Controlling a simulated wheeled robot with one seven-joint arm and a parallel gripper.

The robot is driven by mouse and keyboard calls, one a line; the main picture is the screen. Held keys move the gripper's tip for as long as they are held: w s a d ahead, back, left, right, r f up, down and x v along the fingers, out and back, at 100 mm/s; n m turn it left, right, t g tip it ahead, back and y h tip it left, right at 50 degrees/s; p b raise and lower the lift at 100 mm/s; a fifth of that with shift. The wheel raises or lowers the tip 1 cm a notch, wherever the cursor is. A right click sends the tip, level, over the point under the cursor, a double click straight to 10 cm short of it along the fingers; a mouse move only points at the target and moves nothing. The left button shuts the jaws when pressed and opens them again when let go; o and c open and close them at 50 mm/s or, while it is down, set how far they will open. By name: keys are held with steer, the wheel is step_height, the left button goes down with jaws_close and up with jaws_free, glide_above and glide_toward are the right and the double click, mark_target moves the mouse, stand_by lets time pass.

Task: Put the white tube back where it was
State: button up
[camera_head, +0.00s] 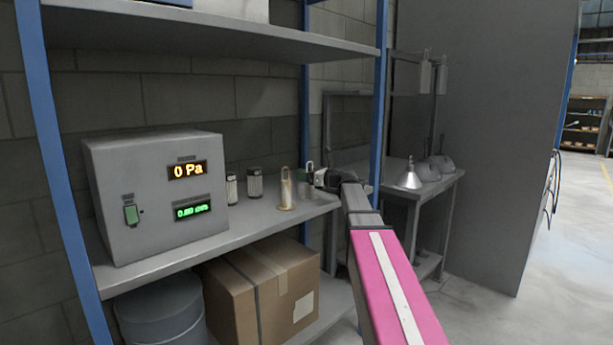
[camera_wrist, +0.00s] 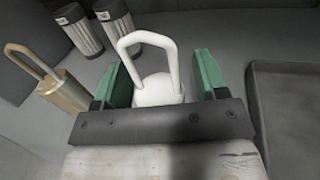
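The white tube (camera_wrist: 160,91) has a tall loop handle on top and stands between my fingers in the wrist view. My gripper (camera_wrist: 163,82) has green finger pads, one on each side of the tube. The left pad is very close to the tube, and a narrow gap shows at the right pad, so the fingers look open around it. In the head view my gripper (camera_head: 311,176) is at the right end of the shelf, level with its top. The lower part of the tube is hidden by the gripper's dark bar in the wrist view.
A brass tube with a loop handle (camera_wrist: 62,90) stands close on the left. Two grey-and-white canisters (camera_head: 254,183) stand behind it. A grey meter box (camera_head: 155,225) fills the shelf's left part. A blue post (camera_head: 379,95) rises close to my arm.

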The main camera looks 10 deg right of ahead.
steer(key=shift+s+d+r, duration=0.1)
steer(key=shift+r, duration=0.05)
steer(key=v, duration=1.1)
steer(key=shift+s+d, duration=0.25)
steer(key=shift+d, duration=0.1)
